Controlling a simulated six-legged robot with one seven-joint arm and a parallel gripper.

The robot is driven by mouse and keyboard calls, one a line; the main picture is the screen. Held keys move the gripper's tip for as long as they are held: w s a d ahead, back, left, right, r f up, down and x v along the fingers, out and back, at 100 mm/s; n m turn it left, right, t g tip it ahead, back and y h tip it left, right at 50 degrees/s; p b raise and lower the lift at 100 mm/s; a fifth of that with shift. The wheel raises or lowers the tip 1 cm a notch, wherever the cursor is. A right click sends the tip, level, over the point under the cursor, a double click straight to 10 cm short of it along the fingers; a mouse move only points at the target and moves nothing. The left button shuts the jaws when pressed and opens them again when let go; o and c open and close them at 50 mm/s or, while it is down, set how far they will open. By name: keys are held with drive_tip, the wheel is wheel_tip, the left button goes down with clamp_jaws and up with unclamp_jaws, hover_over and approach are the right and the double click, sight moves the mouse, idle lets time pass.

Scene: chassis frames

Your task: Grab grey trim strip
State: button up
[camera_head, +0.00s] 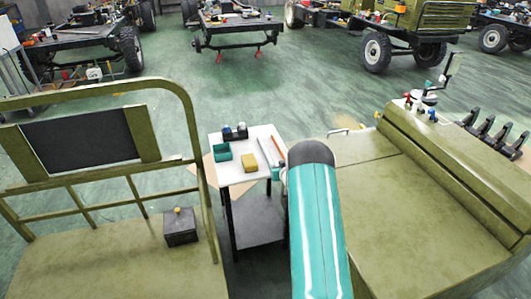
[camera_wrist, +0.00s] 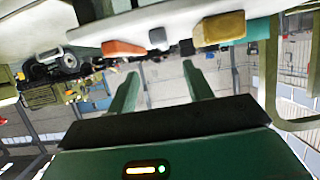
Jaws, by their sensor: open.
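The grey trim strip (camera_head: 265,152) lies on the white top of a small side table (camera_head: 236,176), between a yellow block (camera_head: 249,163) and an orange-red strip (camera_head: 280,150). In the wrist view, which looks upside down, the grey strip (camera_wrist: 158,38) shows end-on at the table edge, between the orange-red strip (camera_wrist: 122,48) and the yellow block (camera_wrist: 220,29). My gripper (camera_wrist: 160,82) is open, its two green fingers apart with nothing between them. The grey strip appears beyond the fingertips, apart from them. In the head view my teal arm hides most of the gripper.
A teal bin (camera_head: 222,152) and dark small items (camera_head: 235,132) stand on the table's left and back. An olive frame with a dark panel (camera_head: 80,140) is at left, an olive vehicle body (camera_head: 420,190) at right. Green floor behind the table is clear.

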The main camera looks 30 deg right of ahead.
sight(269, 157)
drive_tip(key=shift+a+x, duration=0.2)
drive_tip(key=shift+x, duration=6.15)
clamp_jaws()
drive_tip(key=shift+r, duration=0.1)
